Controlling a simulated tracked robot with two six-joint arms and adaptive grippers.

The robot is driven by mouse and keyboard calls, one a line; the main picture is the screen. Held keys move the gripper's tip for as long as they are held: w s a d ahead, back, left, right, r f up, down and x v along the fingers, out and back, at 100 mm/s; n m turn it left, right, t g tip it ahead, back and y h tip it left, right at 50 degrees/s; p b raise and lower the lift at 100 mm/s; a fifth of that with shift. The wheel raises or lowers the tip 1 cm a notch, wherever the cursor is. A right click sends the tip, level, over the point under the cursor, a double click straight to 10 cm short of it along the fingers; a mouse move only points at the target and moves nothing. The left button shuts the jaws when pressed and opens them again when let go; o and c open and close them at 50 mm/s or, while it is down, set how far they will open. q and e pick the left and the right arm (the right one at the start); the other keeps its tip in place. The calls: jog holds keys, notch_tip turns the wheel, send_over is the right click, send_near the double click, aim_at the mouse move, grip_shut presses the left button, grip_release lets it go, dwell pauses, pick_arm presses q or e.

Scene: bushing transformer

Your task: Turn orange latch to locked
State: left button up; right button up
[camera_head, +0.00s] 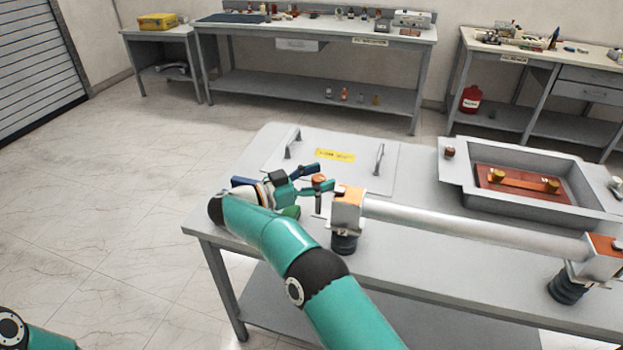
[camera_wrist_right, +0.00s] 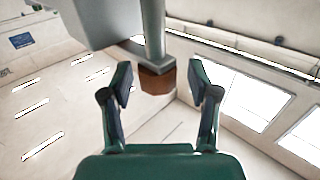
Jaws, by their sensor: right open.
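The orange latch (camera_head: 318,178) is a small orange-capped knob on a thin post at the left end of the bushing assembly on the grey bench. In the right wrist view the latch (camera_wrist_right: 157,80) shows as an orange-brown block at the end of a grey rod, between my two fingers. My right gripper (camera_head: 322,178) reaches it from the left. It is open, and in the wrist view the fingers (camera_wrist_right: 163,85) stand on either side of the latch with gaps. I cannot tell how deep the latch sits between them. My left gripper is out of view.
A silver tube (camera_head: 470,230) runs right from an orange-topped block (camera_head: 347,208) on a dark insulator. Behind lie a grey lid (camera_head: 275,155) with two handles and an open grey tray (camera_head: 455,180). Open floor lies left of the bench.

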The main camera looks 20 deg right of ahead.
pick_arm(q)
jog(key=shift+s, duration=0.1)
pick_arm(e)
jog(key=s+a, duration=0.1)
jog(key=a, duration=0.6)
jog(key=shift+s+a, duration=0.15)
jog(key=shift+s, duration=0.05)
jog(key=shift+w, duration=0.1)
dwell(0.3)
